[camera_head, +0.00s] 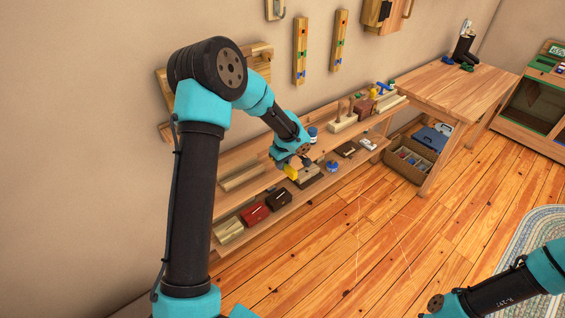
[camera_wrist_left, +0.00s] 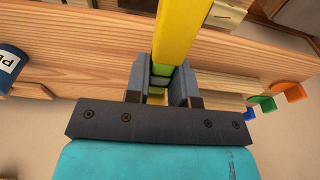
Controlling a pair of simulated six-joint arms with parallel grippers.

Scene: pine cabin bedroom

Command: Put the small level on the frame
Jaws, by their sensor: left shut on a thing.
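The small level (camera_head: 290,171) is yellow, with a greenish part between my fingers. It fills the upper middle of the left wrist view (camera_wrist_left: 180,30). My left gripper (camera_head: 294,162) is shut on it, above the wall shelves; the fingers (camera_wrist_left: 160,83) press on both its sides. A wooden piece on the wall, perhaps the frame (camera_head: 262,50), is mostly hidden behind my left arm. Only its edges show, so I cannot tell its whole shape. My right arm shows at the lower right, with its gripper out of view.
A two-tier wooden shelf (camera_head: 240,197) along the wall holds boxes, blocks and jars. A red box (camera_head: 255,214) sits on the lower tier. A wooden table (camera_head: 455,88) stands at the right, with a crate (camera_head: 405,168) beneath. The plank floor (camera_head: 345,235) in front is clear.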

